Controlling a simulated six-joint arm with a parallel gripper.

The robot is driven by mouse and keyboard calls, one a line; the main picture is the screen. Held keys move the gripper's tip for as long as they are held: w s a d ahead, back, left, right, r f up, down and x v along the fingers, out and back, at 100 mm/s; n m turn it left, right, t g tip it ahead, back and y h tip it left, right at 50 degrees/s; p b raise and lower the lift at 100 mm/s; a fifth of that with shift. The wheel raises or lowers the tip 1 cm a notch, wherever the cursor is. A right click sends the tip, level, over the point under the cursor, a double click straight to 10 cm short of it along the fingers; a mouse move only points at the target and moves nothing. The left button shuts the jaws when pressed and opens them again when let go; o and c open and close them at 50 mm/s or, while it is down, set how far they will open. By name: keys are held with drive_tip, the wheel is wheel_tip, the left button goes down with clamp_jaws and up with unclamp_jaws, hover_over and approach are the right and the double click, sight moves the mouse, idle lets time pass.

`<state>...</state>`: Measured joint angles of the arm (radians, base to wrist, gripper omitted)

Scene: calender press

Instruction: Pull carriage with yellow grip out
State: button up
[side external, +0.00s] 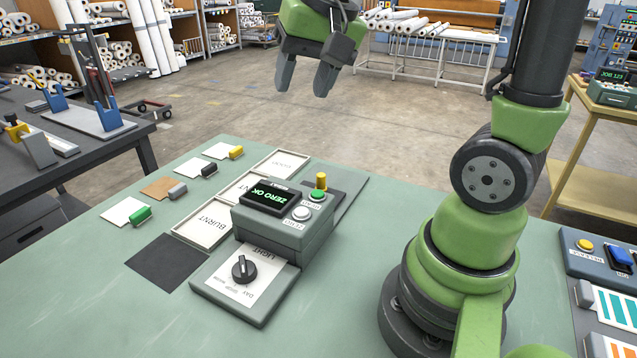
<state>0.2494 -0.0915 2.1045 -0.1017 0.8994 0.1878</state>
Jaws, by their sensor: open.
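A short upright yellow grip (321,181) stands just behind the grey box with the "ZERO OK" display (270,197). It is near a dark plate (350,183) on the green table; the box hides its lower surroundings, so I cannot tell whether it is fixed to a carriage. A white card (216,150) with a yellow block (236,152) on its edge lies farther back left. My gripper (305,82) is open and empty, fingers pointing down, high above the table's far edge and apart from both yellow parts.
Other cards with black, grey and green blocks (141,215) lie at left, beside labelled trays (203,224) and a black square (168,262). The box has green and white buttons and a dial (243,268). A button panel (606,255) is at right. The table's front left (90,310) is clear.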

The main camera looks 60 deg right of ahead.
drive_tip(key=w+d+f+m+g, duration=0.25)
drive_tip(key=w+d+f, duration=0.25)
drive_tip(key=d+f, duration=0.3)
drive_tip(key=m+g, duration=0.2)
drive_tip(key=m, duration=0.1)
hover_over(321, 175)
wheel_tip(321, 175, down, 10)
drive_tip(key=shift+d+r, duration=0.1)
drive_tip(key=shift+d, duration=0.05)
wheel_tip(321, 175, down, 9)
drive_tip(key=shift+f, duration=0.1)
